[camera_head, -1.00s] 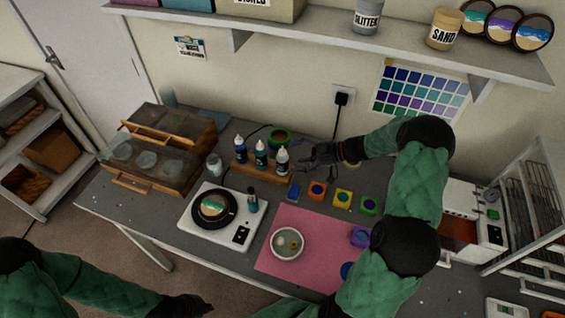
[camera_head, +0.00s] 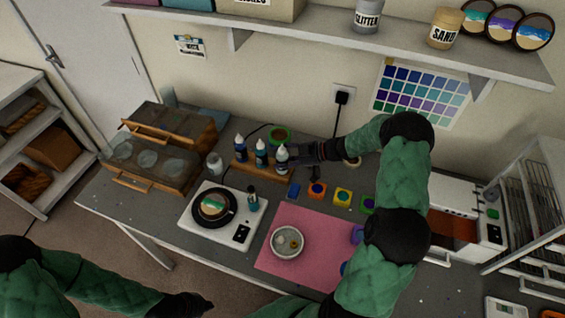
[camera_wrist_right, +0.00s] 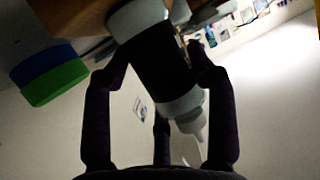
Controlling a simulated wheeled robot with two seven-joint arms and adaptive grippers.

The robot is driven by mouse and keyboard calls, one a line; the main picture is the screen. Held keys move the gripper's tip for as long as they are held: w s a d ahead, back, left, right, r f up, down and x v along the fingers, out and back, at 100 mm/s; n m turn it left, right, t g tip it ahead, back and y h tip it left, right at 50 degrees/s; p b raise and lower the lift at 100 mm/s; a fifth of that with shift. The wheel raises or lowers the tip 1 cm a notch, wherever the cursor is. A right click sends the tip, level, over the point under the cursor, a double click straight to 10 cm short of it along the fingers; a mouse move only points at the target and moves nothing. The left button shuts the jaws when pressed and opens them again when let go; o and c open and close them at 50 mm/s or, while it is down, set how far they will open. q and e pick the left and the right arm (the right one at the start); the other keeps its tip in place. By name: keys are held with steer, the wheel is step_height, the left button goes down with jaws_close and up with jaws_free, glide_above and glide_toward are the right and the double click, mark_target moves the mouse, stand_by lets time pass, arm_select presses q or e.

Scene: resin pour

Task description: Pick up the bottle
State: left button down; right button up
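Three white-capped bottles with dark labels stand in a wooden rack (camera_head: 262,172) at the back of the bench. My right gripper (camera_head: 290,152) is at the rightmost bottle (camera_head: 282,160), reaching it from the right. In the right wrist view the bottle (camera_wrist_right: 155,60) is between the dark fingers (camera_wrist_right: 158,62), whose tips bend inward against its sides. Its nozzle points down toward the palm. The bottle still appears to stand at the rack. My left gripper (camera_head: 188,305) is low at the front, off the bench edge; its fingers are too dark to read.
A white scale (camera_head: 222,232) carries a round dark mould, with a small bottle (camera_head: 252,198) beside it. A grey bowl (camera_head: 287,242) sits on a pink mat (camera_head: 300,272). Several colored pots stand right of the rack. A shelf (camera_head: 330,30) overhangs the back.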

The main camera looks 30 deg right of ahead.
steer(key=c, duration=0.3)
steer(key=shift+c, duration=0.2)
steer(key=shift+r, duration=0.65)
steer(key=s+a+r, duration=0.8)
steer(key=a+r, duration=0.3)
steer(key=shift+s+r, duration=0.35)
steer(key=o, duration=0.5)
